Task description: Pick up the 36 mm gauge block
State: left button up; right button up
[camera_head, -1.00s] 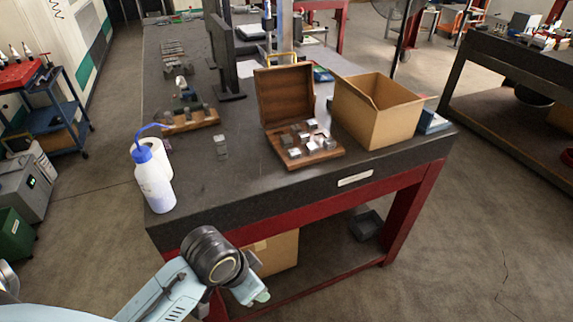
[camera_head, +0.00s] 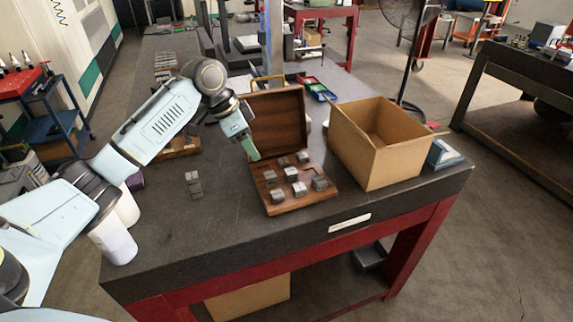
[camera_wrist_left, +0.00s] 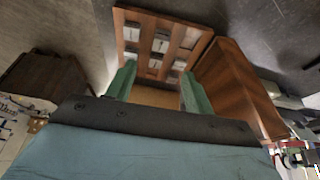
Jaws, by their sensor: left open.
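Several grey metal gauge blocks sit in the open wooden case (camera_head: 328,203) on the table; one block (camera_head: 299,188) is near its front middle. I cannot tell which block is the 36 mm one. Another small grey block (camera_head: 194,184) stands on the bare table left of the case. My left gripper (camera_head: 254,155) is above the left side of the case, in front of the raised lid (camera_head: 277,115). In the left wrist view its green fingers (camera_wrist_left: 155,88) are apart with nothing between them, and the case (camera_wrist_left: 206,40) lies beyond. My right gripper is not in view.
A cardboard box (camera_head: 388,160) stands just right of the case. A white bottle (camera_head: 113,240) is at the table's left edge, partly behind my left arm. A wooden holder (camera_head: 185,146) is behind the arm.

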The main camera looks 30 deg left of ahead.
pick_arm(q)
send_over(269, 175)
jog(key=s+a, duration=0.1)
jog(key=s, duration=0.2)
notch_tip(269, 175, down, 6)
jog(key=shift+w+a+r, duration=0.1)
jog(key=shift+a+r, duration=0.05)
jog(key=shift+r, duration=0.05)
jog(key=x, duration=0.3)
jog(key=shift+w+a+r, duration=0.1)
jog(key=shift+w+a, duration=0.05)
jog(key=shift+w, duration=0.05)
jog(key=shift+w+x, duration=0.2)
jog(key=shift+x, duration=1)
jog(key=shift+w+f, duration=0.1)
jog(key=shift+f, duration=0.35)
jog(key=c, duration=0.6)
grip_shut()
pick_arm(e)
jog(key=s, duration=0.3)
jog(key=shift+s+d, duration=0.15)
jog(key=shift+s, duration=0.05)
